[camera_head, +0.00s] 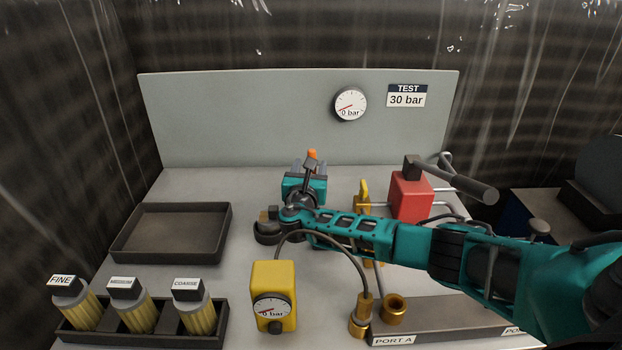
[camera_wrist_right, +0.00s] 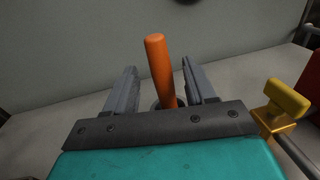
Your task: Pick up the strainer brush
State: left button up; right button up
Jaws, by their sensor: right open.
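The orange handle (camera_wrist_right: 160,70), which I take to be the strainer brush's, stands slightly tilted between the fingers of my right gripper (camera_wrist_right: 158,75) in the right wrist view. There is a gap on each side of it, wider at the left finger. The fingers are open and not closed on it. Its lower end is hidden behind the gripper's front plate. In the head view the orange tip (camera_head: 312,154) shows just above my right gripper (camera_head: 309,168), near the back panel. My left gripper is not in view.
A red block with a dark lever (camera_head: 410,195) and a yellow valve piece (camera_head: 363,195) stand right of the gripper. A dark empty tray (camera_head: 172,205) lies left. A yellow gauge box (camera_head: 274,285) and a rack of labelled strainers (camera_head: 137,307) stand in front.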

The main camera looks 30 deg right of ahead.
jog(key=x, duration=0.4)
jog(key=shift+s+f+b, duration=0.1)
jog(key=shift+f+b, duration=0.1)
jog(key=shift+b, duration=0.15)
grip_shut()
